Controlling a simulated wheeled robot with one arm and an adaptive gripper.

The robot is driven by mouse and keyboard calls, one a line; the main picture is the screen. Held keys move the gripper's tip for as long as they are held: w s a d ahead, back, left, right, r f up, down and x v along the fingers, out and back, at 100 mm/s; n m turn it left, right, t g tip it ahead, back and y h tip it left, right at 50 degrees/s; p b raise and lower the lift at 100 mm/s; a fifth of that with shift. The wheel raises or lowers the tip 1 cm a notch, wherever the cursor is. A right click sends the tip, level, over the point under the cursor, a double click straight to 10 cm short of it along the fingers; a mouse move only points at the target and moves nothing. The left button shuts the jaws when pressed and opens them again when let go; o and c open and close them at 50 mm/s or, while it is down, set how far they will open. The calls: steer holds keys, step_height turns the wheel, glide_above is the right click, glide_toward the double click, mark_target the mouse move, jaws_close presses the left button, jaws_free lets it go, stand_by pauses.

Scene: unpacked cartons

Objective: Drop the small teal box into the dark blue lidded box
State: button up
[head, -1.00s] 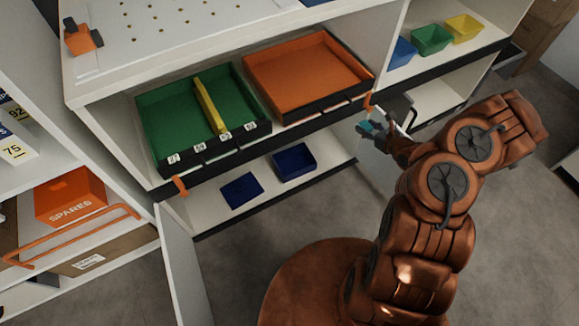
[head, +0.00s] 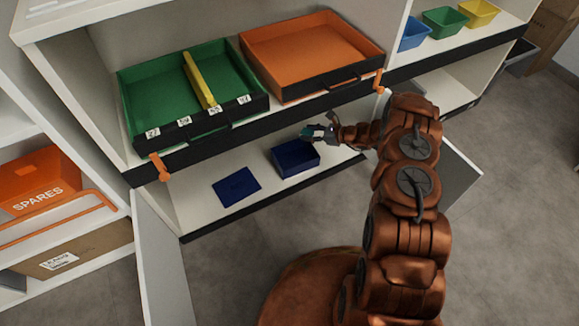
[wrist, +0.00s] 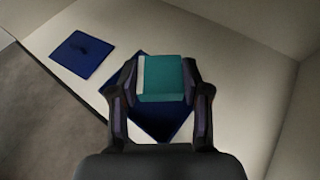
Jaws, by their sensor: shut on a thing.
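My gripper (head: 322,131) is shut on the small teal box (wrist: 162,80), which shows between its two fingers in the wrist view. In the head view the teal box (head: 307,132) is small beside the fingers. The dark blue box (head: 296,160) stands open on the lower shelf. My gripper is just above its far right side in the head view. In the wrist view the dark blue box (wrist: 160,127) lies beneath the teal box and is partly hidden by it and the fingers. Its flat dark blue lid (head: 237,186) lies on the shelf to the left, also in the wrist view (wrist: 82,54).
The green drawer (head: 150,75) with a yellow divider and the orange drawer (head: 310,50) stick out above the lower shelf (head: 205,215). Open white cabinet doors stand at left (head: 165,265) and right (head: 455,180). Several small coloured bins sit on the upper right shelf.

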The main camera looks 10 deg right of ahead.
steer(key=shift+w+a+r+n+g, duration=0.2)
steer(key=shift+a, duration=0.45)
steer(key=shift+w+a+r+n+g, duration=0.15)
steer(key=shift+a+r+n+g, duration=0.05)
steer(key=shift+a, duration=0.4)
steer(key=shift+y, duration=0.3)
steer(key=shift+f+b, duration=1.15)
steer(key=shift+f, duration=1.7)
steer(key=o, duration=1.2)
steer(key=shift+o, duration=0.2)
steer(key=shift+s+d, duration=0.1)
steer(key=shift+d, duration=0.05)
steer(key=v, duration=1.1)
steer(key=shift+s+d+r, duration=0.2)
steer(key=shift+d+r, duration=0.05)
